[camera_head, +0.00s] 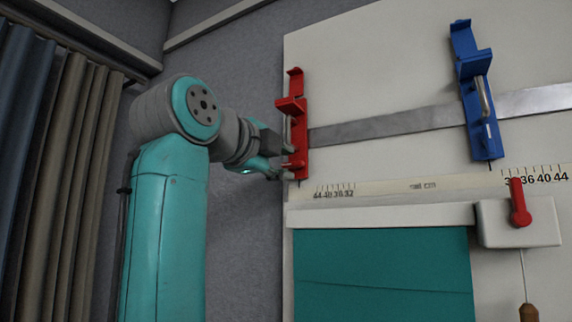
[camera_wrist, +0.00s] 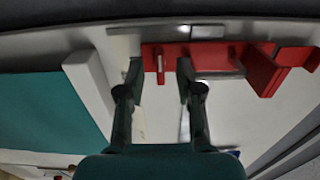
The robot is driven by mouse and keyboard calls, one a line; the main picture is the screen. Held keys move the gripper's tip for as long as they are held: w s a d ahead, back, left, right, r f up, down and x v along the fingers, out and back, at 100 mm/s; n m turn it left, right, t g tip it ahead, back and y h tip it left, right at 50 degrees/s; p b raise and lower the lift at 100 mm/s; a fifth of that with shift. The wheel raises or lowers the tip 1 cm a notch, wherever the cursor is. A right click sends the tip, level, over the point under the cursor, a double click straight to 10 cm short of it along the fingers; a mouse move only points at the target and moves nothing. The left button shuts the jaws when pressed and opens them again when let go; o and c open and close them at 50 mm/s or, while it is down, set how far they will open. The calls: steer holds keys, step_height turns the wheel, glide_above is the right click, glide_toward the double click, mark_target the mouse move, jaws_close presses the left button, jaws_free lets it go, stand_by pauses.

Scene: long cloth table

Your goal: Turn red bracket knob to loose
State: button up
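The red bracket (camera_head: 298,110) is mounted upright on the metal rail at the left edge of the pale board. In the wrist view, the red bracket (camera_wrist: 218,54) runs across the top. A small narrow knob (camera_wrist: 160,66) stands out from it, between my fingertips. My gripper (camera_head: 284,164) is at the lower part of the red bracket in the head view. In the wrist view, my gripper (camera_wrist: 160,75) is open, with one finger on each side of the knob. I see a gap on both sides; depth and contact are unclear. The knob is hard to make out in the head view.
A blue bracket (camera_head: 474,95) sits farther right on the metal rail (camera_head: 390,124). Below are a printed scale (camera_head: 400,187), a teal panel (camera_head: 385,270) and a white box (camera_head: 540,222) with a red lever (camera_head: 518,203). Curtains (camera_head: 60,170) hang at the left.

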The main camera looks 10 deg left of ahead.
steer(key=shift+v, duration=3)
steer(key=shift+f, duration=0.1)
